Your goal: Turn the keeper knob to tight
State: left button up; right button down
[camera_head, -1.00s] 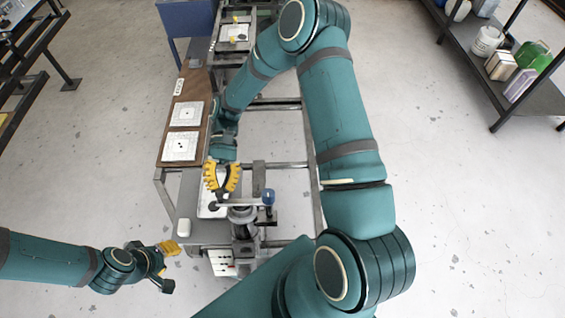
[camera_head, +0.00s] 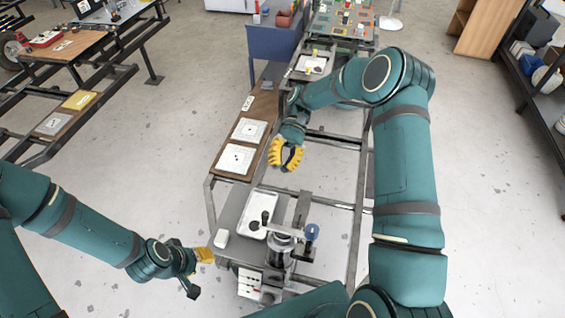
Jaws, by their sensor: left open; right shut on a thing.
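The spring fixture (camera_head: 279,248) is a grey cylinder on the near end of the bench, with a flat bar across its top. A blue knob (camera_head: 312,232) stands at the bar's right side and a dark knob (camera_head: 265,217) at its left, over a white tray (camera_head: 252,227). I cannot tell which is the keeper knob. My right gripper (camera_head: 286,160) is above the bench frame, beyond the fixture and apart from both knobs. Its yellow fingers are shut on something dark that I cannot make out. My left gripper (camera_head: 201,273) is open and empty, left of the bench's near end.
A brown board (camera_head: 224,168) with two white plates lies along the bench's left side. A grey upright (camera_head: 303,207) stands behind the fixture. A blue cabinet (camera_head: 273,42) stands at the back.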

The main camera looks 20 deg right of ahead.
aim_at(312, 231)
jog(key=k+j, duration=0.25)
jog(key=k, duration=0.2)
jog(key=k+j, duration=0.25)
jog(key=k, duration=0.25)
